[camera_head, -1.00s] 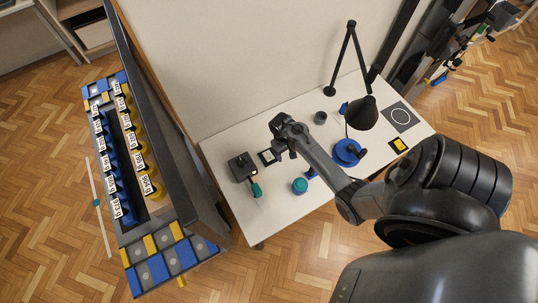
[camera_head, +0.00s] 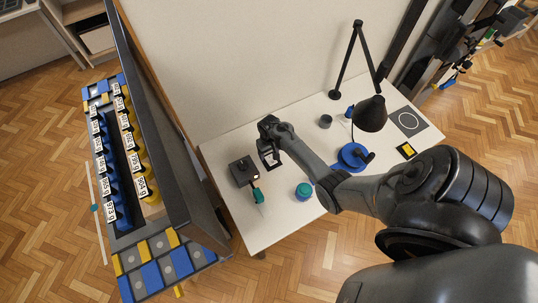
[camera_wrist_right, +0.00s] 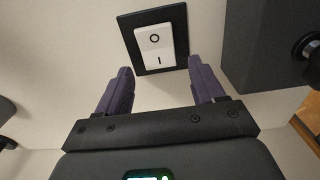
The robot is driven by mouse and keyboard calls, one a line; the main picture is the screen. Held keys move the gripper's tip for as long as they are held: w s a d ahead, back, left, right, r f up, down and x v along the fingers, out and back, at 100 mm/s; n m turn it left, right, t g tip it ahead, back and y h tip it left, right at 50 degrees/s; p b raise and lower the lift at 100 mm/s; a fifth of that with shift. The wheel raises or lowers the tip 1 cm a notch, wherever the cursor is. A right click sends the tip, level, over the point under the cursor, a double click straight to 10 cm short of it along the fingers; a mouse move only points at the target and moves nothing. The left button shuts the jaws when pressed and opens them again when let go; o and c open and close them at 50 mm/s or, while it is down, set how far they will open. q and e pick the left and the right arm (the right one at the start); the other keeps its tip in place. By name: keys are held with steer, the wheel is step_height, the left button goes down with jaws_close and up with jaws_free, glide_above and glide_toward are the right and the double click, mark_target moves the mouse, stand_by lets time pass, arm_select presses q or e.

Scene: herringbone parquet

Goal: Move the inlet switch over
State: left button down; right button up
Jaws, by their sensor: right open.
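The inlet switch is a white rocker marked O and I in a black square frame (camera_wrist_right: 155,42), at the top of the right wrist view. In the head view its dark plate (camera_head: 269,156) is on the white table, beside a dark box. My right gripper (camera_wrist_right: 160,68) has two purple fingers spread apart with nothing between them. The switch lies just beyond the fingertips, and I see no contact. In the head view the right gripper (camera_head: 268,128) is at the back of the plate, its fingers hard to make out. My left gripper is not in view.
The dark box (camera_head: 243,171) with a teal-handled tool (camera_head: 257,194) stands left of the switch. A teal-topped round object (camera_head: 304,191), a blue-based item (camera_head: 352,156), a black lamp (camera_head: 369,113) and a grey cup (camera_head: 325,121) stand to the right. A wall is behind.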

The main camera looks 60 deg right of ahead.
steer(key=shift+f, duration=0.85)
steer(key=c, duration=1.1)
steer(key=shift+o, duration=0.2)
steer(key=p, duration=0.1)
steer(key=t+h+p, duration=0.1)
steer(key=p, duration=0.1)
steer(key=shift+s+a+r+t, duration=0.2)
steer(key=shift+s+r+t, duration=0.1)
steer(key=shift+s, duration=0.05)
steer(key=shift+f+t+p, duration=0.1)
steer(key=shift+t+p, duration=0.25)
steer(key=shift+t, duration=0.05)
steer(key=o, duration=1)
steer(key=shift+o, duration=0.3)
